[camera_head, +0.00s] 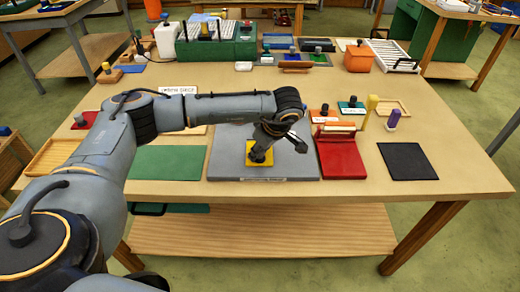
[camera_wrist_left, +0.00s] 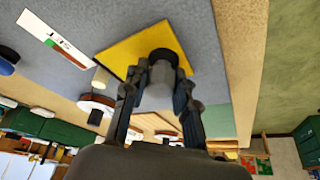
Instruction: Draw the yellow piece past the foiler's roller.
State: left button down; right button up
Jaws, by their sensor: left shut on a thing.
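The yellow piece (camera_head: 268,162) is a flat square with a dark upright knob, over the grey board (camera_head: 230,160) near the table's middle. The wrist view shows the yellow piece (camera_wrist_left: 130,52) and its grey knob (camera_wrist_left: 160,78) close up. My left gripper (camera_head: 258,152) is shut on the knob from above, with one finger on each side in the wrist view (camera_wrist_left: 157,88). I cannot tell whether the piece touches the board. A red device (camera_head: 341,160) with a pale bar (camera_head: 335,128) at its back, apparently the foiler, stands right of the board. My right gripper is not in view.
A green mat (camera_head: 168,163) lies left of the grey board, and a black mat (camera_head: 406,161) right of the red device. A yellow post (camera_head: 370,108) and a purple-topped post (camera_head: 393,119) stand behind. A green machine (camera_head: 215,45) is at the back.

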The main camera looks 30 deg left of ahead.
pick_arm(q)
jog(key=shift+s+d, duration=0.45)
jog(key=shift+s, duration=0.4)
jog(key=shift+p+v, duration=0.8)
jog(key=shift+s+d+r+p, duration=0.25)
jog(key=shift+s+r+p, duration=0.4)
jog(key=shift+r, duration=0.25)
jog(key=shift+s+d+r+p, duration=0.25)
jog(key=shift+s+r+p, duration=0.35)
jog(key=shift+r, duration=0.3)
jog(key=shift+w, duration=0.15)
